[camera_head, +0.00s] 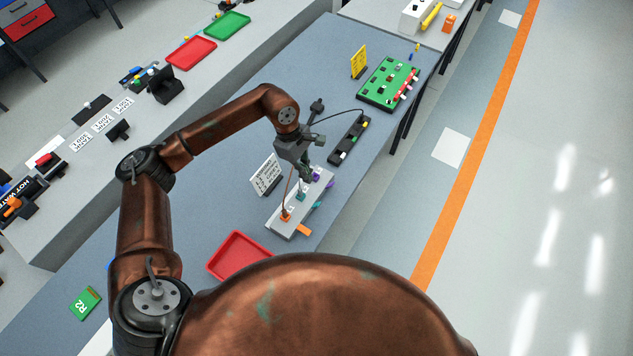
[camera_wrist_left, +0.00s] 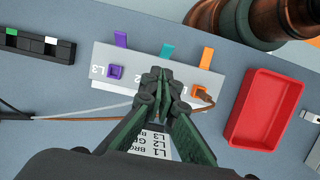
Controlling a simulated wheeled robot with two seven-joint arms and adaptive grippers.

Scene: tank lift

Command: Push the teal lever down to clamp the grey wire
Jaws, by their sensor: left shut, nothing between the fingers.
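The teal lever (camera_wrist_left: 167,50) sticks out from the far edge of the pale terminal block (camera_wrist_left: 142,59), between a purple lever (camera_wrist_left: 120,39) and an orange lever (camera_wrist_left: 207,57). It also shows in the head view (camera_head: 317,204); I cannot tell its exact tilt. My left gripper (camera_wrist_left: 160,74) is shut and empty over the block's middle, short of the teal lever and apart from it in the picture. It also shows in the head view (camera_head: 307,176). The grey wire (camera_wrist_left: 112,108) runs from the left behind my fingers, which hide its end. My right gripper is not in view.
A brown wire (camera_wrist_left: 75,118) runs to the orange terminal (camera_wrist_left: 200,91). A white label card (camera_head: 265,175) stands beside the block. A red tray (camera_head: 240,256) lies close by. A black strip (camera_head: 349,140) and a green board (camera_head: 388,83) lie farther up the bench.

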